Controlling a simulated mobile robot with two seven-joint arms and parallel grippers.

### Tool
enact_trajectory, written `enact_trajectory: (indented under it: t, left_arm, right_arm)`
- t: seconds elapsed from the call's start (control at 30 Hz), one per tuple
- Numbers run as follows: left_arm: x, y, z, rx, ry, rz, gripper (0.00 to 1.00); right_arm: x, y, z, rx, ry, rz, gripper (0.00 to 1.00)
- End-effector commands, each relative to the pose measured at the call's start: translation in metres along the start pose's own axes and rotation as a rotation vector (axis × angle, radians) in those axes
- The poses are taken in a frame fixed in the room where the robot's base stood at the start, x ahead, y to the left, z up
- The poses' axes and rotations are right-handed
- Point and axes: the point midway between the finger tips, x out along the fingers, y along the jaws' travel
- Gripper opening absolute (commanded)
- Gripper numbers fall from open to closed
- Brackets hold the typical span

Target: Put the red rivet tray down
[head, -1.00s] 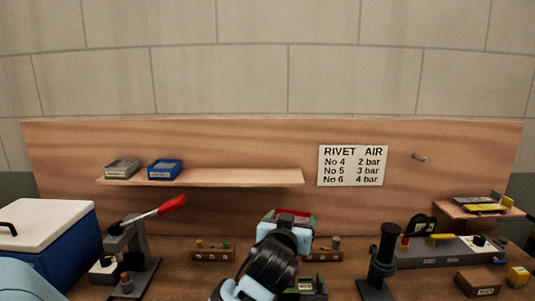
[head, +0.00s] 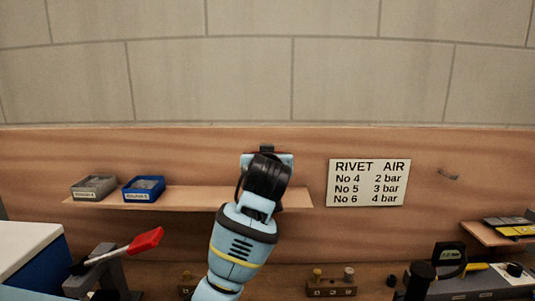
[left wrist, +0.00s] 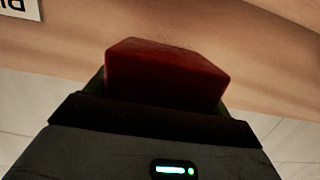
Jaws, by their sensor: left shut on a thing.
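The red rivet tray (left wrist: 165,75) fills the middle of the left wrist view, right at the fingers of my left gripper (left wrist: 155,118). The gripper is shut on it. In the head view my left gripper (head: 266,160) is raised in front of the right part of the wooden shelf (head: 200,195). There my own wrist hides the red tray, and I cannot tell whether it touches the shelf. My right gripper is in neither view.
A grey tray (head: 94,187) and a blue tray (head: 144,188) stand on the shelf's left part. The shelf between the blue tray and my arm is bare. A rivet air sign (head: 368,182) hangs at right. A red-handled lever tool (head: 125,250) stands below.

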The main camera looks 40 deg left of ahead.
Motion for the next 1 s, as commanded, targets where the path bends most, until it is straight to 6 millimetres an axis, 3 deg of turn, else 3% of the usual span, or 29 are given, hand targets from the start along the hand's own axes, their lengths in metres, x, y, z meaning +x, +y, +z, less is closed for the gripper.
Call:
enact_trajectory:
  t: [0.47,1.0]
  left_arm:
    - [0.001,0.0,0.006,0.001,0.001,0.0,0.49]
    - [0.008,0.0,0.055,0.002,0.002,-0.001,0.49]
  right_arm:
    - [-0.002,0.002,0.005,-0.005,-0.011,0.001,0.36]
    - [-0.002,0.002,0.004,-0.005,-0.009,0.001,0.36]
